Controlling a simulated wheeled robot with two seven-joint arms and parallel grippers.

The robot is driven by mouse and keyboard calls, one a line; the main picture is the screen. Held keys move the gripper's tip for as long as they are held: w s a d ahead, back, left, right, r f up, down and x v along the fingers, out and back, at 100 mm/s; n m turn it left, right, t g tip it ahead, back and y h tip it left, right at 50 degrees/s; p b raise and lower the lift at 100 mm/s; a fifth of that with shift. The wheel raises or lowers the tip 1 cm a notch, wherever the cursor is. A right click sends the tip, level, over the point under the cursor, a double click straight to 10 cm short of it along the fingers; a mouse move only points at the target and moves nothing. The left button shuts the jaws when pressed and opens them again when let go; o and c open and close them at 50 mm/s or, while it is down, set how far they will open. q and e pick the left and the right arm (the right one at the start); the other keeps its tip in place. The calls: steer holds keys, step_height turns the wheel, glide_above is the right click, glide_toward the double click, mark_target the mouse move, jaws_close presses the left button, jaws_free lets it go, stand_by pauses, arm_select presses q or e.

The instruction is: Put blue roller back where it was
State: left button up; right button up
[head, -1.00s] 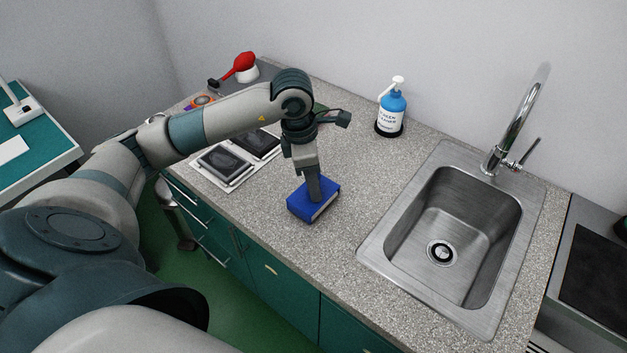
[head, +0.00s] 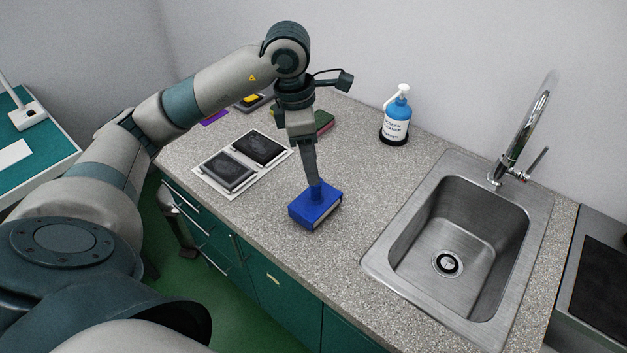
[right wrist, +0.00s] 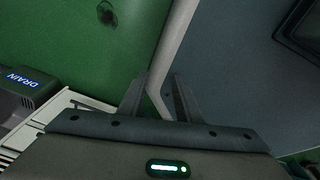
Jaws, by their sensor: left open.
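The blue roller (head: 312,210) looks like a blue block with a pale side and a short blue knob on top. It rests on the speckled countertop (head: 350,170), left of the sink. My left gripper (head: 315,183) is open, pointing down right above the knob, with its fingertips at or just over the knob's top. I cannot tell whether they touch it. My right gripper (right wrist: 157,97) shows in the right wrist view with its two fingers apart and nothing between them, away from the counter.
Two dark pads on a white sheet (head: 283,157) lie left of the roller. A maroon and green piece (head: 324,121) sits behind my left wrist. A blue pump bottle (head: 396,122) stands at the wall. The sink (head: 445,225) is at right. The counter right of the roller is clear.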

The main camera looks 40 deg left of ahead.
arm_select(q)
steer(key=r, duration=0.3)
steer(key=shift+s+a+r+b, duration=0.15)
steer(key=shift+a+r+b, duration=0.05)
steer(key=shift+r+b, duration=0.15)
arm_select(e)
steer(key=shift+t, duration=0.6)
steer(key=w, duration=0.1)
steer(key=w+a, duration=0.2)
steer(key=w, duration=0.1)
steer(key=shift+w, duration=0.1)
steer(key=shift+s+d, duration=0.1)
steer(key=shift+s, duration=0.15)
steer(key=shift+d, duration=0.2)
stand_by(1.0)
